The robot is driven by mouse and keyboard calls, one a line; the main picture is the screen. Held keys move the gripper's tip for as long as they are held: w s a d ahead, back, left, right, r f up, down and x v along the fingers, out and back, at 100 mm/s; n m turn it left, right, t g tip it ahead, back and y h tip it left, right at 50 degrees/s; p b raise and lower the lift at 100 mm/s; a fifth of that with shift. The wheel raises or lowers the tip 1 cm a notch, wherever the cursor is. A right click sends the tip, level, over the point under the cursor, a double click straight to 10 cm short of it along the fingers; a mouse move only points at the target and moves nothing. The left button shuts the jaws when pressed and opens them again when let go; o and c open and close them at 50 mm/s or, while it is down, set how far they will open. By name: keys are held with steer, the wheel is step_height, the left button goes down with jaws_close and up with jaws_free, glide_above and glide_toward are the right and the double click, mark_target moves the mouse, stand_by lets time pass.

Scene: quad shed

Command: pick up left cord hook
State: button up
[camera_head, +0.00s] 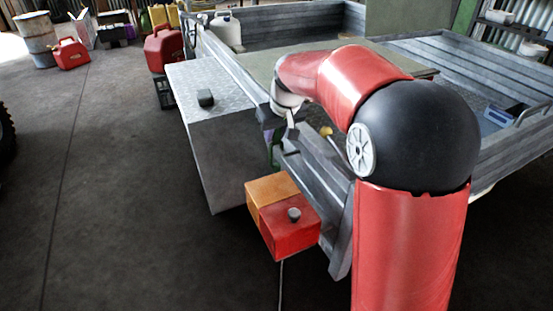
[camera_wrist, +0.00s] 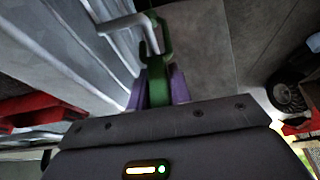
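A green cord hook (camera_wrist: 154,72) stands between the two purple fingers of my gripper (camera_wrist: 158,92) in the wrist view. The fingers lie close against both its sides, and its curved end reaches beyond them beside a pale grey bar (camera_wrist: 118,24). I cannot tell whether the hook touches that bar. In the head view the green hook (camera_head: 275,152) shows just below my gripper (camera_head: 272,134), beside the grey trailer side. My wrist and arm hide part of this area. Only one green hook shows.
A grey metal box (camera_head: 215,140) with a small dark block on top is left of my gripper. A red and orange box (camera_head: 290,228) sits below it. The trailer's slatted side (camera_head: 318,165) is close on the right. Open floor (camera_head: 110,190) lies left.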

jaws_close()
steer(key=shift+r, duration=0.1)
